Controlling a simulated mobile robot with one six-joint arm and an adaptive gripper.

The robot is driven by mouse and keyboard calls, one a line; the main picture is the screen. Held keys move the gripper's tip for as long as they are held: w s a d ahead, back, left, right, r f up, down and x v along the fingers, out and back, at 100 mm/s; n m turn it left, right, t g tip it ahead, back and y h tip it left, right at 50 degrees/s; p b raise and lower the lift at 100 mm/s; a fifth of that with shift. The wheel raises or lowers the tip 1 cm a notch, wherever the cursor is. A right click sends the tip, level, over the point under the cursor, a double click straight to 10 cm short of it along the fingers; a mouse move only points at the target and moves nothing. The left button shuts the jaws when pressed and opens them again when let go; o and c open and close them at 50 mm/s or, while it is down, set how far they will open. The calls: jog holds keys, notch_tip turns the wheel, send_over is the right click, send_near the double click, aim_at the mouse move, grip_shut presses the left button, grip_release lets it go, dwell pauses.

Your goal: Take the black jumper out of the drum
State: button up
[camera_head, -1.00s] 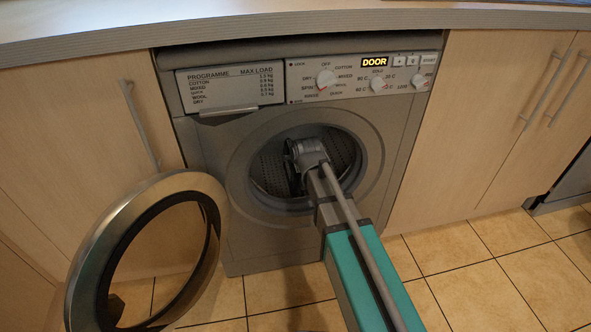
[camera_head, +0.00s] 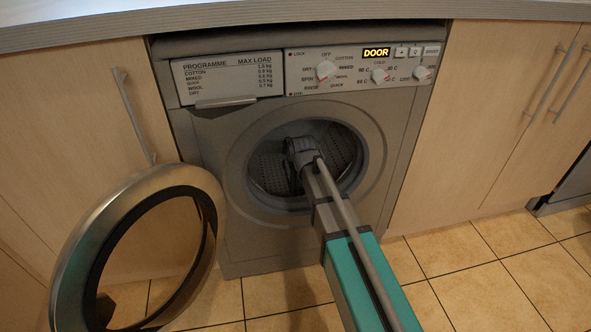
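The washing machine (camera_head: 232,240) stands under the counter with its round porthole open. The perforated metal drum (camera_head: 268,176) shows inside on both sides of my arm. My arm reaches from the lower right into the porthole. The end of the arm is at the drum mouth, and my gripper's fingers are hidden inside behind the wrist. Dark shapes show just left of and below the wrist. I cannot tell whether they are my gripper or the black jumper. No jumper can be made out clearly.
The round door (camera_head: 72,262) hangs wide open at the lower left, close to the opening's left side. Cabinets (camera_head: 492,120) flank the machine. Tiled floor (camera_head: 490,280) is clear at the right.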

dwell(0.4)
grip_shut()
dwell(0.4)
